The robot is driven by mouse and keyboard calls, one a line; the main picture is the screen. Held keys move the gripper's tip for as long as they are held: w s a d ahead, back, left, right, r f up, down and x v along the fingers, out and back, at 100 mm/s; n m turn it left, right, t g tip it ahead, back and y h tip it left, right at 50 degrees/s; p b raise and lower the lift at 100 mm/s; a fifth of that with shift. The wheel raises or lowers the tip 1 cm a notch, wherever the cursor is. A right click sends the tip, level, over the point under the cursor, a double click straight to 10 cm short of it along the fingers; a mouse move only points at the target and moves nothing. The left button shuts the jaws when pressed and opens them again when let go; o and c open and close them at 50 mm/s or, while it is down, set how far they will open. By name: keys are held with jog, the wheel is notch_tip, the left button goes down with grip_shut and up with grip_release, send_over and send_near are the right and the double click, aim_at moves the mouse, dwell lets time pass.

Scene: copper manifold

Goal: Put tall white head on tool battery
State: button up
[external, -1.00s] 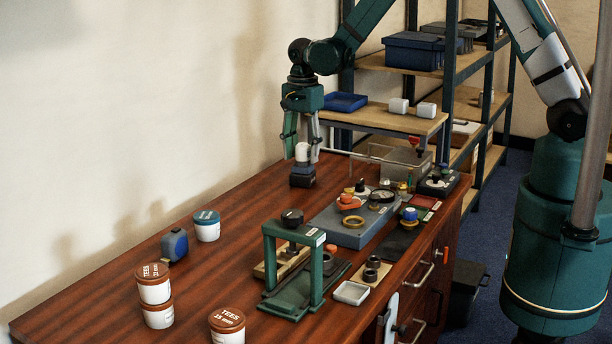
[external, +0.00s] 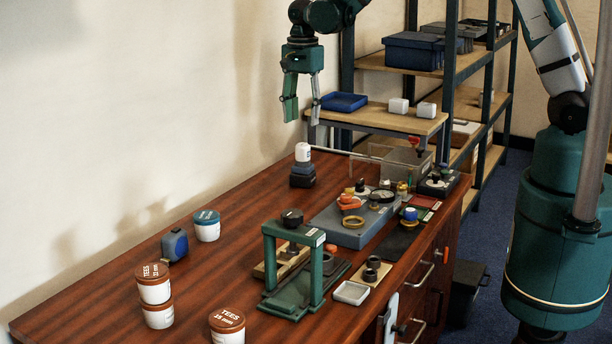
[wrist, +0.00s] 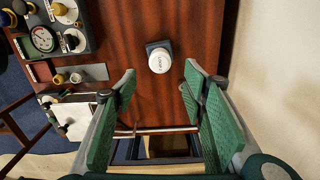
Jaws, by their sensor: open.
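The tall white head (external: 302,152) stands upright on top of the dark tool battery (external: 302,175), near the wall side of the bench. In the wrist view the white head (wrist: 160,61) shows from above, with dark lettering on its top and the battery's dark edge (wrist: 150,46) showing around it. My gripper (external: 302,112) is open and empty, above the head and apart from it. In the wrist view its green fingers (wrist: 160,84) are spread wide on either side below the head.
A green press frame (external: 293,265), a grey-blue board (external: 345,231) with fittings, and a clear bin (external: 395,165) stand on the bench. Lidded tubs (external: 154,285) and a blue tape-measure-like block (external: 174,245) are at the left. Bench around the battery is mostly clear.

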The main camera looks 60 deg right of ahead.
jog(key=shift+r, duration=0.1)
dwell(0.6)
jog(key=s+a+r+n+t, duration=0.35)
jog(key=s+r+n, duration=0.55)
jog(key=s+r, duration=0.75)
jog(key=s+a+r+n+t, duration=0.1)
jog(key=s+n, duration=0.4)
jog(key=s, duration=0.5)
jog(key=s+a+r+n+t, duration=0.2)
jog(key=s+n, duration=0.3)
jog(key=s, duration=0.4)
jog(key=shift+s+a+r+t, duration=0.25)
jog(key=shift+s+a+t, duration=0.05)
jog(key=shift+s+t, duration=0.05)
